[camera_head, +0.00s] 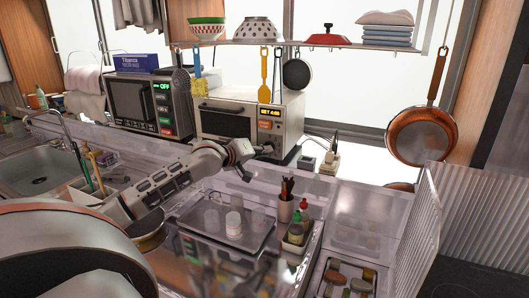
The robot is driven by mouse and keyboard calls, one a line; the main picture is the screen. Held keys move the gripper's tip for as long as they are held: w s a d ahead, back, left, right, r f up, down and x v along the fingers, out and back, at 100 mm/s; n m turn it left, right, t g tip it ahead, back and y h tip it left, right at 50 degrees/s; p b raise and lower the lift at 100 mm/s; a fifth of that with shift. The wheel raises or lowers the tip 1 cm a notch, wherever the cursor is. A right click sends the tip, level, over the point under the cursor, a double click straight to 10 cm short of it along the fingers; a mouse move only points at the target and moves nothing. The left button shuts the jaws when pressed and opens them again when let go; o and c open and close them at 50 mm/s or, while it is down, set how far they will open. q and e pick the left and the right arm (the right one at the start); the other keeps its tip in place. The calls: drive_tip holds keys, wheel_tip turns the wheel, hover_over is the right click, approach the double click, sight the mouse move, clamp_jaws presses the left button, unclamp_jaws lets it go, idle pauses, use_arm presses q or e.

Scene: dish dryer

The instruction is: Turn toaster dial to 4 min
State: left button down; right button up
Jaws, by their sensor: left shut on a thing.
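The toaster (226,124) is a white box oven with a dark glass door, standing on the counter at the back middle. Its small display (269,112) at the upper right of the front appears to read "SET 4:00", with an orange label below. My left gripper (260,150) reaches in from the left and is shut on the toaster dial (268,148) at the lower right of the front. The fingers hide part of the dial, so its pointer cannot be read. My right gripper is not in view.
A second oven (141,106) showing "OFF" stands left of the toaster. A copper pan (421,135) hangs at right. Utensils hang from the shelf (300,43) above the toaster.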

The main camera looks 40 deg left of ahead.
use_arm(q)
drive_tip(key=shift+d+f+m+g+y, duration=0.1)
drive_tip(key=shift+m+g+y, duration=0.2)
drive_tip(key=shift+m, duration=0.3)
drive_tip(key=shift+f, duration=0.1)
drive_tip(key=c, duration=2.2)
unclamp_jaws()
drive_tip(key=shift+v, duration=6.05)
